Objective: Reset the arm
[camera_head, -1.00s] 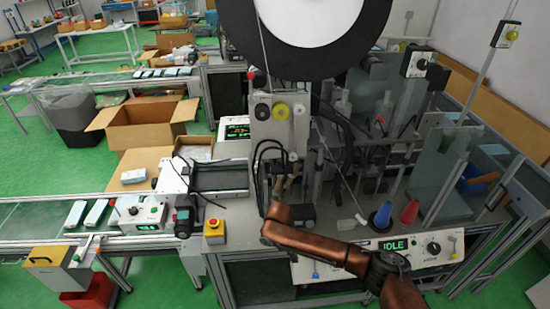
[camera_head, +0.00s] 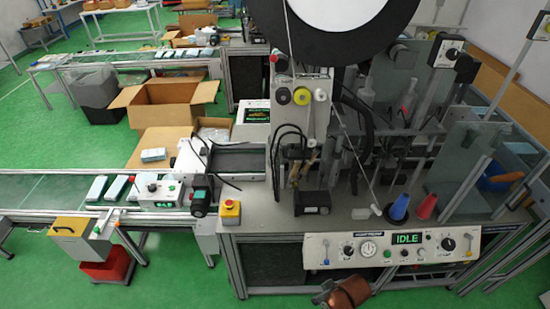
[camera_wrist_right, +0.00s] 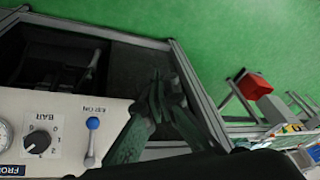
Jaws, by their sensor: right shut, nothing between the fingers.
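My right arm's copper link (camera_head: 346,292) shows at the bottom edge of the head view, below and in front of the machine's control panel (camera_head: 340,250). The fingers of my right gripper are not clear in that view. In the right wrist view, my right gripper (camera_wrist_right: 157,92) is shut and empty. It shows in front of the dark opening under the panel, beside a blue-knobbed lever (camera_wrist_right: 92,124). My left gripper is in neither view.
The machine bench with its metal frame stands close ahead. A yellow box with a red button (camera_head: 230,212), a blue cone (camera_head: 399,207) and a red cone (camera_head: 427,207) stand on it. An open carton (camera_head: 165,101) is behind on the left. Green floor (camera_head: 180,285) is clear at front left.

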